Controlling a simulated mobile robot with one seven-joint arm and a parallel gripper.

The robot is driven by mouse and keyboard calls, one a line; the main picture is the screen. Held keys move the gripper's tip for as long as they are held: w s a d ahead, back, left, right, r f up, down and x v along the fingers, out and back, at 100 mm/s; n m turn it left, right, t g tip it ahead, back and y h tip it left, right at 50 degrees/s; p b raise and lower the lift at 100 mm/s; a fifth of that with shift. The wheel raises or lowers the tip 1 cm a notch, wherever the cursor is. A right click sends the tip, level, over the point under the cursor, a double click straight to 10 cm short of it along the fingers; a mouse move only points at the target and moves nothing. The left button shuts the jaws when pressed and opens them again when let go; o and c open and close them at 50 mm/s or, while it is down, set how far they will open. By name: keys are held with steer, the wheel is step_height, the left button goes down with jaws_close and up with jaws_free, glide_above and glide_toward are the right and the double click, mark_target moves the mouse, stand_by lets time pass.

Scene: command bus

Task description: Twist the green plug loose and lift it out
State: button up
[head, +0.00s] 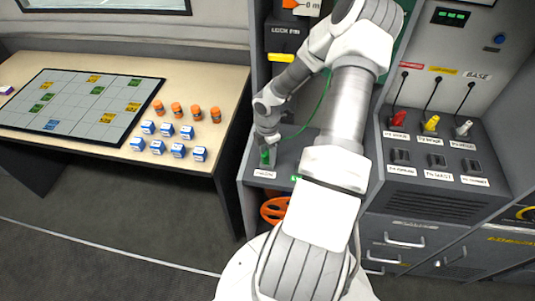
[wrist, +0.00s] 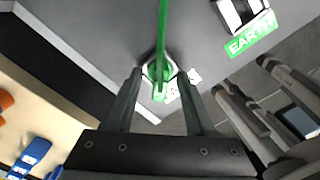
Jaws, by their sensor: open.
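The green plug (head: 264,157) stands in its socket on the grey console ledge, at the left end near a white label. In the wrist view the green plug (wrist: 159,88) is at the centre, with a pale ring around its base and a green cable (wrist: 163,30) running up from it. My gripper (head: 267,146) is over the plug in the head view. In the wrist view my gripper (wrist: 159,75) is open, with one finger on each side of the plug. Whether the fingers touch it I cannot tell. My gripper partly hides the plug in the head view.
A green EARTH label (wrist: 250,38) lies beside an empty-looking socket. Red (head: 398,119), yellow (head: 431,124) and white (head: 463,129) plugs stand on the right console. The desk (head: 215,85) at left holds a grid board, orange-capped pots and blue boxes.

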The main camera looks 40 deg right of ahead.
jaws_close()
stand_by(0.3)
steer(key=shift+r+n+p, duration=0.15)
steer(key=shift+n+p, duration=0.35)
steer(key=shift+p, duration=0.05)
steer(key=shift+n+p, duration=1)
steer(key=shift+n, duration=0.6)
